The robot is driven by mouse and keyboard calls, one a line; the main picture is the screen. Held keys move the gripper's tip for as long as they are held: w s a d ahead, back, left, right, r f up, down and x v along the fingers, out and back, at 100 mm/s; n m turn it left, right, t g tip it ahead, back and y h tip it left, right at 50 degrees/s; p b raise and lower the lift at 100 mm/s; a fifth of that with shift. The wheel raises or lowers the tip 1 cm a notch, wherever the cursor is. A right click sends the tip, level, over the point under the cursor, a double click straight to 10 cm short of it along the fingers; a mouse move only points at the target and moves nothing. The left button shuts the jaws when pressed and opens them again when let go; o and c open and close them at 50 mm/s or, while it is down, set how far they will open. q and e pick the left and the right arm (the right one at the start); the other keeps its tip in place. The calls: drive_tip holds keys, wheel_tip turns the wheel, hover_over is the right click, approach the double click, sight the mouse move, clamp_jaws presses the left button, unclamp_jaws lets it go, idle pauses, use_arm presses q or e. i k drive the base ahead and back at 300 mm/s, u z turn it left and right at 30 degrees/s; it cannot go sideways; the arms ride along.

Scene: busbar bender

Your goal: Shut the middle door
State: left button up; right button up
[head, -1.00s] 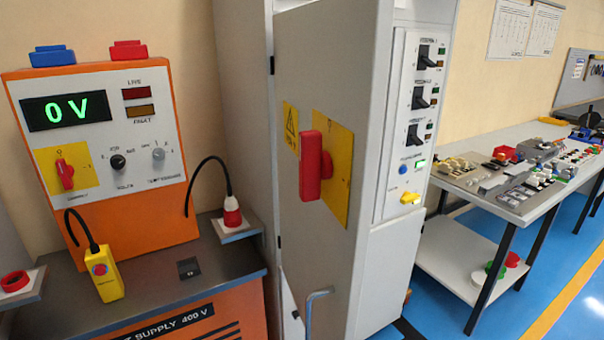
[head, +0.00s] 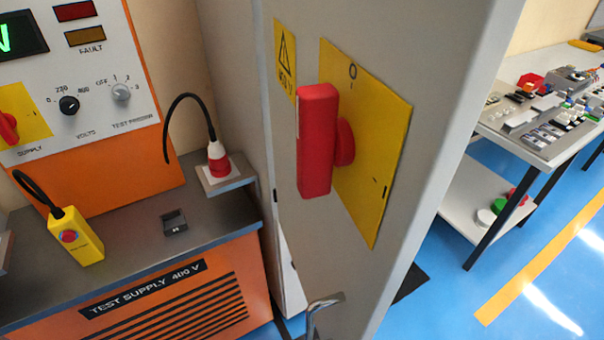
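A grey cabinet door (head: 335,262) stands swung open toward me in the middle of the head view. I cannot tell whether it is the middle door. It carries a red rotary handle (head: 316,140) on a yellow plate (head: 378,150), with the handle upright. A yellow warning label (head: 285,58) is beside the plate. A metal pull handle (head: 322,302) sits low on the door at the bottom edge of the view. The cabinet's inside is hidden behind the door. Neither of my grippers is in view.
An orange test supply bench (head: 170,290) stands close on the left, with a yellow pendant (head: 77,236) and a red plug (head: 219,160) on it. A workbench with parts (head: 535,150) is on the right. Blue floor (head: 440,290) lies clear between door and workbench.

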sight(414, 81)
drive_tip(key=z, duration=1.15)
drive_tip(key=k, duration=0.95)
drive_tip(key=u, duration=0.9)
